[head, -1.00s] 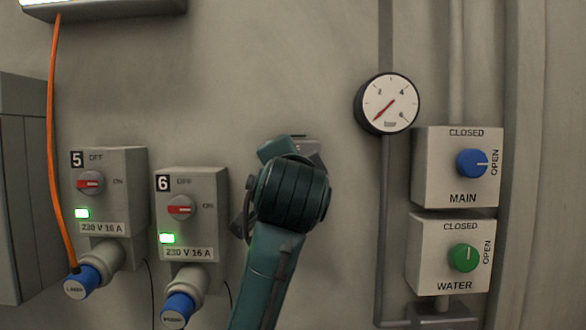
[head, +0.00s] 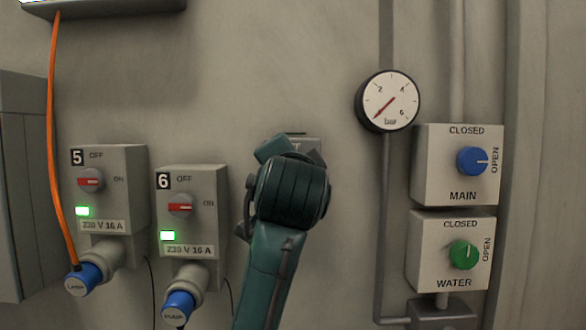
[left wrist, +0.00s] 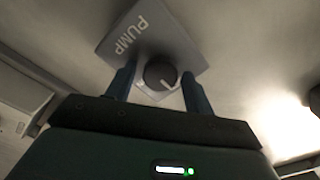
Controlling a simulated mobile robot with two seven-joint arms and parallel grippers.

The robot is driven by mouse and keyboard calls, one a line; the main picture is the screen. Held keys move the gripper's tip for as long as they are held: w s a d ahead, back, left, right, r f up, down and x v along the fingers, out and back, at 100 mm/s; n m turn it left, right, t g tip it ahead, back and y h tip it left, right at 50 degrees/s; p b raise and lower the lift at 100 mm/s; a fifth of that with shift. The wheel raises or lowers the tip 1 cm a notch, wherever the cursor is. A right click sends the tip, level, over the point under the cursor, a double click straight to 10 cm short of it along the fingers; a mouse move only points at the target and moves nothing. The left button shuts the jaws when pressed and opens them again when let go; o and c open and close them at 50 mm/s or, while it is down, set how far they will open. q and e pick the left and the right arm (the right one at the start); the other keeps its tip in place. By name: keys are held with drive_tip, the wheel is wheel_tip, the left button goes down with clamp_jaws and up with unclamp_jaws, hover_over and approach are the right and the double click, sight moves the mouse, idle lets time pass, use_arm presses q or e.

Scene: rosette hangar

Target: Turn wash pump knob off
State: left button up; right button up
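In the left wrist view a grey box marked PUMP (left wrist: 180,38) carries a dark round knob (left wrist: 160,73) with a white pointer line. The line points to the lower right of that picture. My left gripper (left wrist: 156,70) is open, with one finger on each side of the knob. A gap shows between each finger and the knob; depth is hard to judge. In the head view my left arm hides the knob and the gripper; only the top of a grey box (head: 311,144) shows behind it. My right gripper is not in view.
Switch boxes 5 (head: 122,160) and 6 (head: 210,235), with red-handled switches and green lights, are left of my arm. A round gauge (head: 390,101), the MAIN box (head: 440,180) with blue knob and WATER box (head: 435,265) with green knob are right. An orange cable (head: 51,150) hangs far left.

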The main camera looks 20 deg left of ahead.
use_arm(q)
drive_tip(key=shift+o, duration=0.5)
drive_tip(key=shift+s, duration=0.1)
drive_tip(key=b+v, duration=0.2)
drive_tip(key=v, duration=1.1)
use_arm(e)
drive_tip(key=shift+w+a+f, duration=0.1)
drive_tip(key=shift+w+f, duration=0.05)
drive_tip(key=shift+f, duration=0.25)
